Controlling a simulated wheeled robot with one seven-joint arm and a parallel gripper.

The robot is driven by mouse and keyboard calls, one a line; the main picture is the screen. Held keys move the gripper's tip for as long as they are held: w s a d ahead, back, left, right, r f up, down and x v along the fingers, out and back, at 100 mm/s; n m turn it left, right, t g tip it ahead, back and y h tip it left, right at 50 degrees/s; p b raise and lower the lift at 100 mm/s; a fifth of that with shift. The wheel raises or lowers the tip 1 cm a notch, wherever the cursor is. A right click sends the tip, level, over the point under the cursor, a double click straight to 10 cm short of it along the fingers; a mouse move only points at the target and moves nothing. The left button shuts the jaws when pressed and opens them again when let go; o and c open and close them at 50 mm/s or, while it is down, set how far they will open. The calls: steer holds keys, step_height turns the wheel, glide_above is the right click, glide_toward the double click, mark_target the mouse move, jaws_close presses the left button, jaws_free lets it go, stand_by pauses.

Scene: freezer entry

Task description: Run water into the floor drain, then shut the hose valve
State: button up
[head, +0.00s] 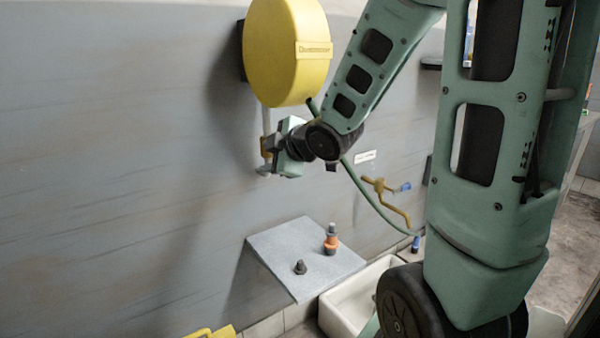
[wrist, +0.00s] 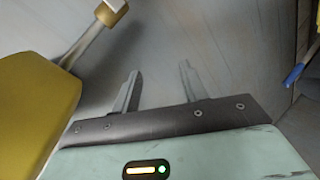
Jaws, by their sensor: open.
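A yellow hose reel (head: 287,52) hangs on the grey wall; it fills the left of the wrist view (wrist: 35,105). Below it a pale pipe (head: 267,118) runs down to a brass fitting (head: 266,147), likely the hose valve. The brass end (wrist: 112,11) shows at the top left in the wrist view. My gripper (head: 279,152) is beside the fitting. In the wrist view my gripper (wrist: 160,82) is open, its two fingers apart with nothing between them. A green hose (head: 365,192) slants down to a blue nozzle (head: 416,243). I cannot make out a floor drain.
Below are a grey shelf (head: 285,245) with an orange-and-black fitting (head: 331,240) and a dark knob (head: 300,267), and a white basin (head: 345,305). Something yellow (head: 215,333) shows at the bottom edge.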

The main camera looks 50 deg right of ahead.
steer(key=s+d+f+n+t+h+b, duration=0.1)
steer(key=s+d+f+n+t+b, duration=0.1)
steer(key=s+d+b, duration=0.35)
steer(key=s+d+f+n+t+h+b, duration=0.1)
steer(key=s+d+f+n+t+b, duration=0.15)
steer(key=d+b, duration=0.5)
steer(key=w+d+p, duration=0.1)
steer(key=p, duration=0.3)
steer(key=w+d+p, duration=0.1)
steer(key=w+p, duration=0.1)
steer(key=p, duration=0.3)
steer(key=w+d+p, duration=0.1)
steer(key=w+p, duration=0.1)
steer(key=p, duration=0.2)
steer(key=shift+r, duration=0.2)
steer(key=p+x, duration=0.1)
steer(key=x, duration=1)
steer(key=shift+w+d, duration=0.2)
steer(key=shift+w, duration=0.05)
steer(key=shift+f, duration=0.15)
jaws_close()
